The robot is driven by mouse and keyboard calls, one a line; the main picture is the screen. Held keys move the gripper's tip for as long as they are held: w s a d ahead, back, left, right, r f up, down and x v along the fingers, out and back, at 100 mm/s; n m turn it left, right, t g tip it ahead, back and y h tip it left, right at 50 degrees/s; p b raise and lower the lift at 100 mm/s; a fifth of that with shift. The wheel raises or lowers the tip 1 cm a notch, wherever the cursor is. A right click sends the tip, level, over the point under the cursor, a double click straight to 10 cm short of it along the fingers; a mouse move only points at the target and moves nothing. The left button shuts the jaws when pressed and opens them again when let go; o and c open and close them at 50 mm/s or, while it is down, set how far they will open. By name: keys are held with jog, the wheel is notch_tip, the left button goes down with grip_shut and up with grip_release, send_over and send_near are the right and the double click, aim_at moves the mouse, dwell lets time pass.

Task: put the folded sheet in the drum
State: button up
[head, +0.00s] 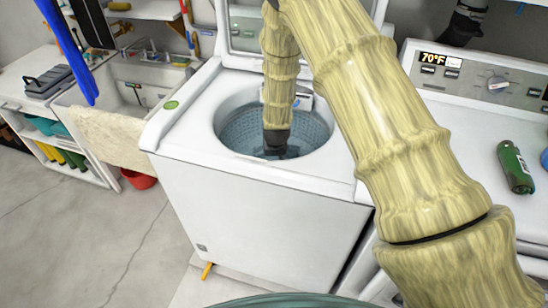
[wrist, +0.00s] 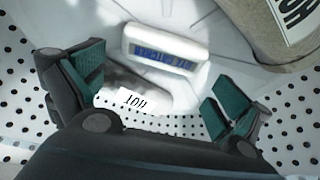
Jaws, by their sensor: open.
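The drum (head: 232,133) is the round, perforated tub of an open top-loading washer. My gripper (head: 276,148) points down inside it. In the wrist view my gripper (wrist: 154,88) has its two green-padded fingers wide apart, with nothing held between them. Beyond the fingers lie a white block with a blue label (wrist: 165,56) and a white tag (wrist: 146,100) with upside-down lettering. A grey-beige object with a lettered label (wrist: 268,32) shows at the upper right. I cannot tell whether any of these is the folded sheet. My arm hides part of the drum in the head view.
The washer's raised lid (head: 245,25) stands behind the opening. A second white machine (head: 450,120) on the right carries a green bottle (head: 515,168). A sink (head: 130,85), a red bucket (head: 138,179) and shelving stand at left. The concrete floor at left is clear.

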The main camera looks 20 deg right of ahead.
jog(key=shift+r+p, duration=0.35)
jog(key=shift+r, duration=0.35)
jog(key=b+v, duration=0.2)
jog(key=v, duration=0.9)
jog(key=shift+s+r, duration=0.25)
jog(key=shift+r, duration=0.1)
jog(key=shift+a, duration=0.1)
